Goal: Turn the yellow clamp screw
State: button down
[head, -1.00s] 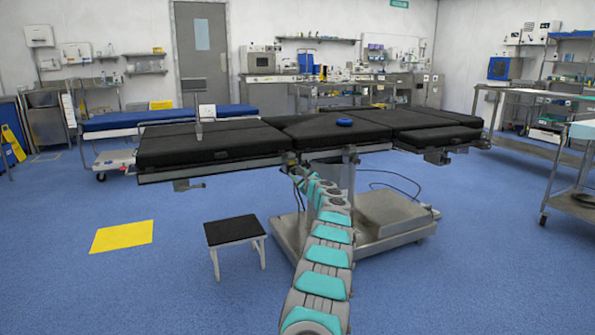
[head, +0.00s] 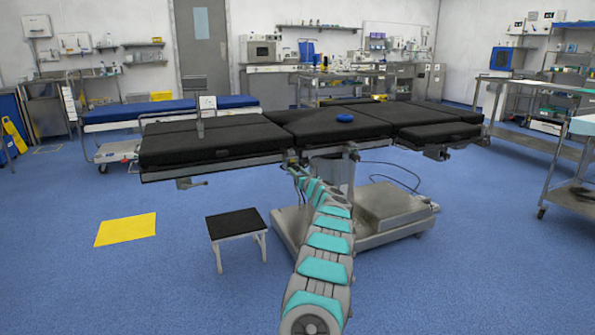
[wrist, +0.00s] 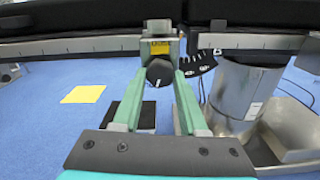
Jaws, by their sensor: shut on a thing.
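The clamp (wrist: 160,28) sits on the side rail of the operating table, high in the middle of the wrist view, and has a yellow label. Its screw shows below the label as a dark round knob (wrist: 160,73) with a short white mark near its lower edge. My gripper (wrist: 161,68) reaches up to it with its two green fingers, one on each side of the knob, and is shut on it. The fingertips hide the knob's sides. In the head view, my arm's end meets the front edge of the table, where the clamp is too small to make out.
The black-padded operating table (head: 215,139) spans the view above my arm. Its steel base (head: 390,206) stands to the right. A black-topped step stool (head: 235,223) and a yellow floor patch (head: 125,229) lie to the left. Open blue floor surrounds them.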

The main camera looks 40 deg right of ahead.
jog(key=shift+f, duration=0.1)
dwell(0.4)
jog(key=shift+c, duration=2.2)
grip_release()
jog(key=shift+s, duration=0.1)
jog(key=shift+s, duration=0.2)
jog(key=shift+s+a+b, duration=0.25)
jog(key=shift+s+b, duration=0.1)
jog(key=shift+s, duration=0.3)
jog(key=shift+b+v, duration=0.6)
jog(key=shift+v, duration=2.3)
